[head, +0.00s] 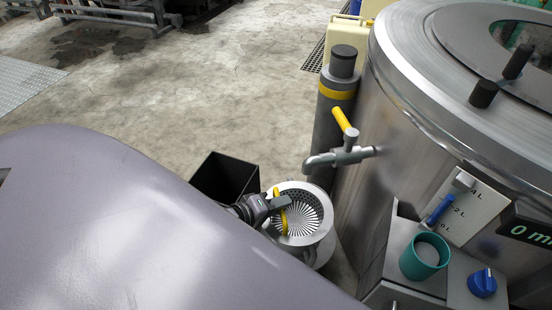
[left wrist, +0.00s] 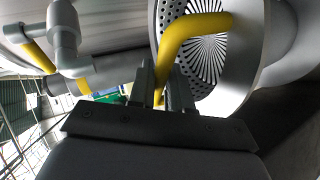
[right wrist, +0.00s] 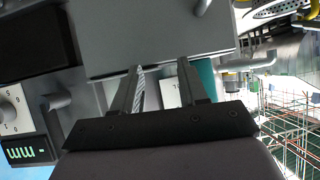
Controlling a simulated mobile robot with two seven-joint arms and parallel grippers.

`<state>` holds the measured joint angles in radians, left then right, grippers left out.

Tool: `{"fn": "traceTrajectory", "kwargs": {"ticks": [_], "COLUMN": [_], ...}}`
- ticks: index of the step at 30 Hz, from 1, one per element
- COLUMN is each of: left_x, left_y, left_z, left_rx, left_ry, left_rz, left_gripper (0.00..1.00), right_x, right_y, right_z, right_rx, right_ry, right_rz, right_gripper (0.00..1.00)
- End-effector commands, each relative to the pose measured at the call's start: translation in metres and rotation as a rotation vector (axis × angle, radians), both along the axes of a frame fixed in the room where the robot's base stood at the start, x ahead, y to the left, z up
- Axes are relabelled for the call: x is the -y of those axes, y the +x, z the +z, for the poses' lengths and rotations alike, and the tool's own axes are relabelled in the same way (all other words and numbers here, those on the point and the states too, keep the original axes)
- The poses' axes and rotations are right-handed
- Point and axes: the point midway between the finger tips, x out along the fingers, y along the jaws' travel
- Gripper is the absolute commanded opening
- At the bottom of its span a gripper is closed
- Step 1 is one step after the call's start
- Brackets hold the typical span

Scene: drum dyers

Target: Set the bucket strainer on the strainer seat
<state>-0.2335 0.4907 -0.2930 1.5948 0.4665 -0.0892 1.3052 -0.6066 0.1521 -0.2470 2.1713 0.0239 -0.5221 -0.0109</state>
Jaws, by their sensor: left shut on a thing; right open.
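The bucket strainer (head: 310,200) is a round grey perforated basket with radial slots in its bottom and a yellow handle. It is below the tap in the head view. My left gripper (head: 279,203) is shut on the yellow handle. The left wrist view shows the handle (left wrist: 186,28) rising from between the fingers (left wrist: 162,82), with the basket (left wrist: 214,58) beyond. A grey round rim surrounds or lies under the basket; I cannot tell whether the strainer rests on a seat there. My right gripper (right wrist: 160,68) is open and empty in the right wrist view, in front of a grey panel.
The tap (head: 338,156) with a yellow lever juts from the big steel drum (head: 410,110) above the strainer. A black open box (head: 224,178) stands beside the strainer. A teal cup (head: 424,257) and blue knob (head: 482,283) are on the grey console at right.

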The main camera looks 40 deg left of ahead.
Motion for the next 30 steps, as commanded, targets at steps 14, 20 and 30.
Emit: {"fn": "traceTrajectory", "kwargs": {"ticks": [14,20,30], "left_x": [-0.009,-0.012,-0.015], "left_y": [0.034,0.047,0.059], "left_z": [0.0,-0.001,-0.014], "left_rx": [0.002,0.004,0.0], "left_ry": [0.0,0.001,-0.001], "left_rz": [0.0,0.0,0.0], "left_gripper": [0.0,0.0,0.0], "right_x": [-0.007,-0.014,-0.021], "right_y": [0.005,0.006,0.007], "right_z": [0.003,0.006,0.002], "right_rx": [0.03,0.048,0.053], "right_ry": [0.003,0.013,0.053], "right_rz": [0.019,0.032,0.044], "right_gripper": [0.43,0.43,0.43]}}
